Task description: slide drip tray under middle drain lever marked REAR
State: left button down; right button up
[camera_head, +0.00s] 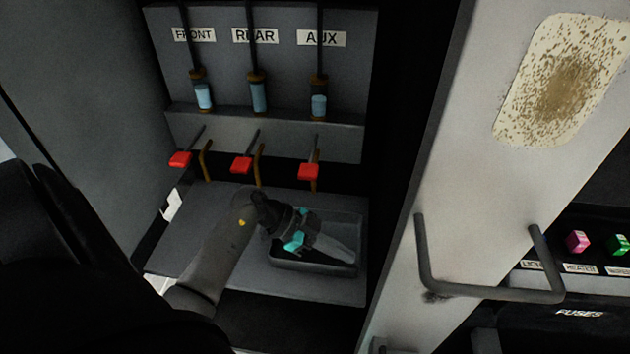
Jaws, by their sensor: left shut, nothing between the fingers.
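The dark drip tray (312,267) sits on the grey shelf, below and slightly right of the AUX lever. The middle drain lever (242,165) has a red handle and lies below the REAR label (255,36). A bronze drain pipe (259,160) hangs beside it. My left gripper (345,257) reaches in from the lower left and is shut and empty. Its fingers lie over the tray and hide part of it. I cannot tell whether they touch it. My right gripper is not in view.
Red levers stand under FRONT (180,159) and AUX (308,171). The shelf (210,205) has bare room left of the tray, partly covered by my left arm. On the right, a pale panel (450,170) with a dark handle (490,292) borders the compartment.

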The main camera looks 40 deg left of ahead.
pick_arm(q)
jog(key=shift+w+d, duration=0.5)
jog(key=shift+d, duration=0.3)
jog(key=shift+s+a+f, duration=0.1)
jog(key=shift+a+f, duration=0.05)
jog(key=shift+f, duration=0.65)
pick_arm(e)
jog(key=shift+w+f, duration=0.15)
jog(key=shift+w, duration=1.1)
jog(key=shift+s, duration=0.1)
